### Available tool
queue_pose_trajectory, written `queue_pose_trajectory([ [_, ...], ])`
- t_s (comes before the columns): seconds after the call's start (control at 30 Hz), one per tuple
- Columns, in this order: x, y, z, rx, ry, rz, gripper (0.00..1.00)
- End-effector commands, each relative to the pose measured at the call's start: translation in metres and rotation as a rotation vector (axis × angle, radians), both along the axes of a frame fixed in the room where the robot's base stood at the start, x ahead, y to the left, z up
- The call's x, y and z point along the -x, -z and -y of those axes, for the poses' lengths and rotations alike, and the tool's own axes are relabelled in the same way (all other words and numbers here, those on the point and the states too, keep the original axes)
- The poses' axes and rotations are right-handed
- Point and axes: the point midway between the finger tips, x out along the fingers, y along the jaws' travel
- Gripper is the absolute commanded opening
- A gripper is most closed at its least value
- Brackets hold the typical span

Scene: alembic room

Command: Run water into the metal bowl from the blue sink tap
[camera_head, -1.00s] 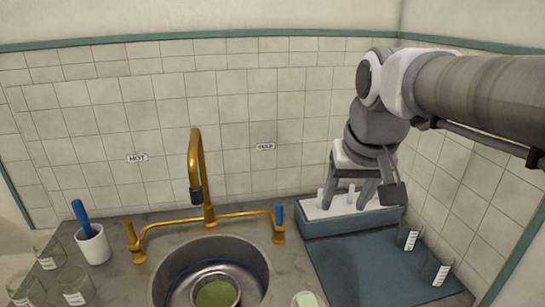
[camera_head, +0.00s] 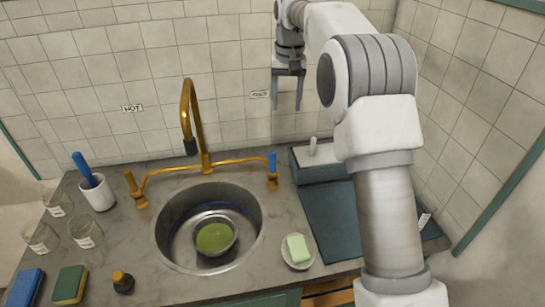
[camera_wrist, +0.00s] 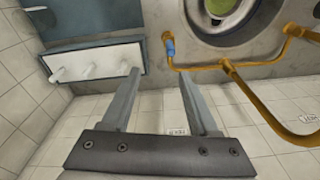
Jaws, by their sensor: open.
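The metal bowl (camera_head: 222,246) sits in the round sink (camera_head: 172,252) with green contents (camera_head: 214,238). A brass faucet (camera_head: 197,125) arches over the sink; its spout tip is above the sink's back part. The blue tap (camera_head: 272,163) is the right handle, under the COLD label; it also shows in the wrist view (camera_wrist: 170,47). The left handle (camera_head: 131,182) is brass, under the HOT label. My gripper (camera_head: 286,108) is open and empty, fingers pointing down, in front of the wall tiles, above the blue tap and slightly right of it. I see no water flowing.
A blue-grey rack with white pegs (camera_head: 310,172) and a blue mat (camera_head: 318,212) lie right of the tap. A soap dish (camera_head: 307,264) is right of the sink. A white cup (camera_head: 100,197), several beakers, sponges and a small bottle (camera_head: 122,283) stand left.

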Motion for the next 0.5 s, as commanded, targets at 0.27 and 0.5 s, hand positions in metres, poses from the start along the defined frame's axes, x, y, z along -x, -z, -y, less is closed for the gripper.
queue_pose_trajectory([
  [0.27, -0.036, 0.055, -0.026, 0.011, -0.003, -0.069, 0.61],
  [0.5, -0.045, 0.08, -0.035, 0.016, -0.003, -0.094, 0.61],
])
